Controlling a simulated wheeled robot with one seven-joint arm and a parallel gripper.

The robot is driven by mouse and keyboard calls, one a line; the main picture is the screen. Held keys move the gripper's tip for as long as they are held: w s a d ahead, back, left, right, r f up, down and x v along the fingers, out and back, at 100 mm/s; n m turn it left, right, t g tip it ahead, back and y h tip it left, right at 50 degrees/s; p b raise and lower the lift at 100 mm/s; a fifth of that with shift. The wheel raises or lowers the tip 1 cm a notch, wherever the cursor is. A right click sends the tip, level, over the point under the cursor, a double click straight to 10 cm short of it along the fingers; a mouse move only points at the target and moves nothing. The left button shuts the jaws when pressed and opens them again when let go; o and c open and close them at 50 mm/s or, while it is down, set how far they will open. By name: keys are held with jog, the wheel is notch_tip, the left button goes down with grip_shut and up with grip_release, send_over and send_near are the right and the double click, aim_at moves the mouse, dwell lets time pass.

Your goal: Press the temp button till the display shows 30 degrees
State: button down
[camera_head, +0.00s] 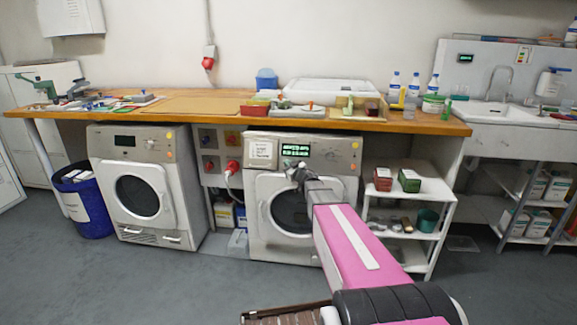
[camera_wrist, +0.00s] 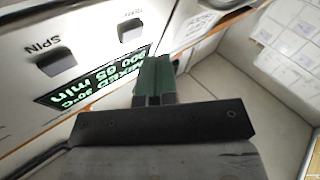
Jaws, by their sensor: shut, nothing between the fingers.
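The right-hand washing machine (camera_head: 262,190) has a lit green display (camera_head: 295,149) on its upper panel. In the wrist view the display (camera_wrist: 95,78) is tilted and shows "MIXED", a temperature in °C and "65 min"; the temperature looks like 30 but I cannot read it surely. A dark button (camera_wrist: 130,31) with a small label, seemingly "TEMP", sits along the display's edge, and a button (camera_wrist: 57,62) labelled "SPIN" is left of it. My gripper (camera_head: 295,168) is shut and empty, just in front of the panel. Its fingertips (camera_wrist: 154,62) overlap the display's end; contact with the panel cannot be told.
A wooden counter (camera_head: 225,117) runs above the machines. A second machine (camera_head: 137,190) stands to the left, with wall sockets (camera_head: 209,140) between. A white shelf (camera_head: 432,187) with boxes stands close on the right. The grey floor (camera_head: 150,285) in front is open.

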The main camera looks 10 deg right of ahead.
jog(key=s, duration=0.1)
jog(key=s+a+r, duration=0.1)
jog(key=s, duration=0.2)
jog(key=shift+a+r, duration=0.15)
dwell(1.4)
jog(key=s+d+f+m+g+h, duration=0.6)
jog(key=s+f+m+h, duration=0.2)
jog(key=s+f+h, duration=0.3)
jog(key=s+a+f+g+y, duration=0.1)
jog(key=s+g, duration=0.4)
jog(key=s, duration=0.7)
jog(key=s+a+f+g+y, duration=0.2)
jog(key=s+g, duration=0.4)
jog(key=s, duration=0.6)
jog(key=a+f, duration=0.1)
jog(key=a, duration=0.1)
jog(key=shift+a+f+y, duration=0.3)
jog(key=shift+a+f, duration=0.1)
